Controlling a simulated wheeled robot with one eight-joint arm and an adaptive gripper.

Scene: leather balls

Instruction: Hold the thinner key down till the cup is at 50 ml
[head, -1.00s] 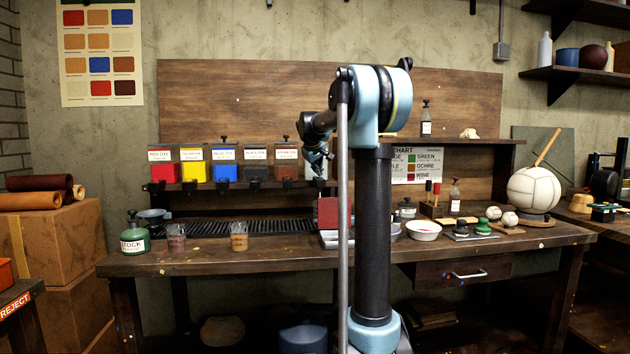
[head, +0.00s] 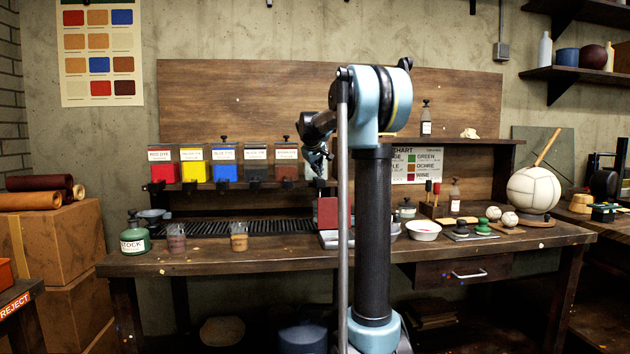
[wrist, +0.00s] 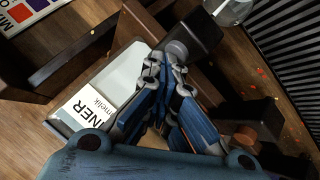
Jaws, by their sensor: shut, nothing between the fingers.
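The thinner dispenser (wrist: 85,108) is a pale tank with a white label, partly readable as "NER", in the wrist view. My gripper (wrist: 172,64) is shut and empty, its fingertips at a dark block with a round grey knob (wrist: 177,50) on the dispenser's front. Whether the tips touch or press this key cannot be told. In the head view my gripper (head: 318,168) is in front of the thinner dispenser, mostly hiding it. A clear cup (wrist: 231,10) is cut off at the wrist view's top edge. Its level cannot be read.
Dye dispensers (head: 225,165) line the shelf to the left. Two cups with brownish contents, one at left (head: 176,238) and one nearer the middle (head: 239,237), stand before the dark grate (head: 215,227). A white bowl (head: 423,230) stands right of my arm.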

